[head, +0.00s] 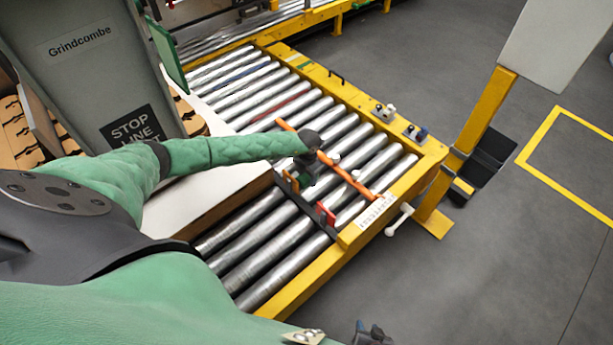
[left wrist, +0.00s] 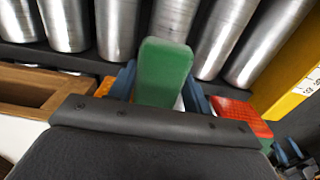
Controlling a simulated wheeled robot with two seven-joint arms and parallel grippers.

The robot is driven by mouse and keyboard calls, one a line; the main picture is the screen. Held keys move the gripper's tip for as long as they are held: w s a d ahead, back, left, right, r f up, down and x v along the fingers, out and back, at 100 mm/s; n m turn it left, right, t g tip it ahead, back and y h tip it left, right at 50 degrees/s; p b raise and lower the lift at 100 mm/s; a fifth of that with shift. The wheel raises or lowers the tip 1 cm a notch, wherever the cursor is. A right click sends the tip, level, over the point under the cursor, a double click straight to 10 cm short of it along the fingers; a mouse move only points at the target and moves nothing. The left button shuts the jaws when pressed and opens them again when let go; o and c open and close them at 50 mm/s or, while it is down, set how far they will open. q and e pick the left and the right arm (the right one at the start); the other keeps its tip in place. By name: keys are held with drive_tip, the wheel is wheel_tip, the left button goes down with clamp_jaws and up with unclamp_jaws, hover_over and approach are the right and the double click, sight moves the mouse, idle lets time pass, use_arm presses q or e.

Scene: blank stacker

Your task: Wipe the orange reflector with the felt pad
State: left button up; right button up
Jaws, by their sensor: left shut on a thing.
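My left gripper (head: 306,178) is over the rollers near the conveyor's front end; its fingers are mostly hidden by my wrist in the head view. In the left wrist view, its blue fingers (left wrist: 163,88) are shut on a green felt pad (left wrist: 163,70). The orange reflector (head: 291,182) stands on a dark rail just left of the gripper; in the left wrist view a small orange part (left wrist: 104,87) shows left of the pad, apart from it. A red reflector (head: 326,213) is on the same rail to the right. My right gripper (head: 370,334) is at the bottom edge, its jaws unclear.
An orange bar (head: 345,174) crosses the rollers behind my left gripper. The yellow conveyor frame (head: 300,275) borders the rollers (head: 238,258). A white-topped table (head: 190,205) lies left under my arm.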

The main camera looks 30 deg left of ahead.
use_arm(q)
drive_tip(key=shift+w+d+b, duration=0.3)
drive_tip(key=shift+w+b, duration=0.15)
drive_tip(key=shift+w, duration=0.35)
drive_tip(key=shift+w+d+b, duration=0.25)
drive_tip(key=shift+w+b, duration=0.2)
drive_tip(key=shift+w, duration=0.4)
drive_tip(key=shift+w+d+b, duration=0.3)
drive_tip(key=shift+w+b, duration=0.15)
drive_tip(key=shift+w, duration=0.35)
drive_tip(key=shift+w+d, duration=0.15)
drive_tip(key=shift+w, duration=0.2)
drive_tip(key=shift+w, duration=0.1)
drive_tip(key=shift+w+d+f+b, duration=0.1)
drive_tip(key=shift+w+d+b, duration=0.2)
drive_tip(key=shift+w+b, duration=0.5)
drive_tip(key=shift+w+d, duration=0.2)
drive_tip(key=shift+w, duration=0.3)
drive_tip(key=shift+m, duration=0.3)
